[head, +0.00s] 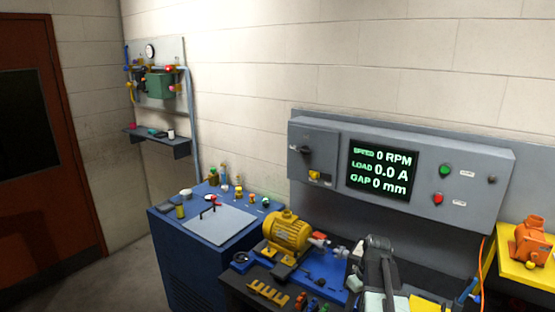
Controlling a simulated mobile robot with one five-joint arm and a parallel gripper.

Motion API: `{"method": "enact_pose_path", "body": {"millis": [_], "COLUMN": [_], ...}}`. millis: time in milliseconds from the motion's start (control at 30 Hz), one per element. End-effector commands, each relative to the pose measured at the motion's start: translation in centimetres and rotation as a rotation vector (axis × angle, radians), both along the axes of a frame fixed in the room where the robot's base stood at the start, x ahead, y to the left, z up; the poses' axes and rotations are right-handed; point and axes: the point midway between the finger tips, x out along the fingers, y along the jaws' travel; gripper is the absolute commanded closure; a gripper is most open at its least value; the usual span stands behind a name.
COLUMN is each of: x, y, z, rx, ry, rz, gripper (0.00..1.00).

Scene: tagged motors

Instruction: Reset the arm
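My arm (381,262) shows at the bottom of the head view, right of the middle, in front of the motor bench. It is dark grey with pale parts. I cannot make out my gripper's fingertips, so I cannot tell whether it is open or shut. A yellow motor (288,233) sits on a blue plate (325,264) on the bench, to the left of my arm.
A grey control panel (480,165) with a lit display (382,170) is on the wall behind. A blue cabinet (186,260) carries small items on the left. An orange motor (531,243) stands on a yellow surface at right. Open floor (118,280) lies left.

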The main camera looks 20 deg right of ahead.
Motion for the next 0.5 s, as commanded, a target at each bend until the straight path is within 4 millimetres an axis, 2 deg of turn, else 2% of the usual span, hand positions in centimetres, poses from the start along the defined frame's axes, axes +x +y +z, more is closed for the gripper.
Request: {"method": "enact_pose_path", "body": {"millis": [33, 100, 200, 233, 333, 400, 500], "x": [0.4, 1.0, 0.9, 0.7, 0.0, -0.3, -0.5], "y": [4.8, 10.7, 17.9, 19.8, 24.2, 26.0, 27.1], "z": [-2.0, -3.4, -5.0, -5.3, -6.2, -6.4, -6.5], "rx": [-0.018, -0.046, -0.086, -0.096, -0.123, -0.132, -0.139], "ry": [0.016, 0.034, 0.045, 0.046, 0.045, 0.043, 0.040], "rz": [-0.003, -0.037, -0.084, -0.097, -0.132, -0.151, -0.165], "gripper": [0.63, 0.63, 0.63, 0.63, 0.63, 0.63, 0.63]}}
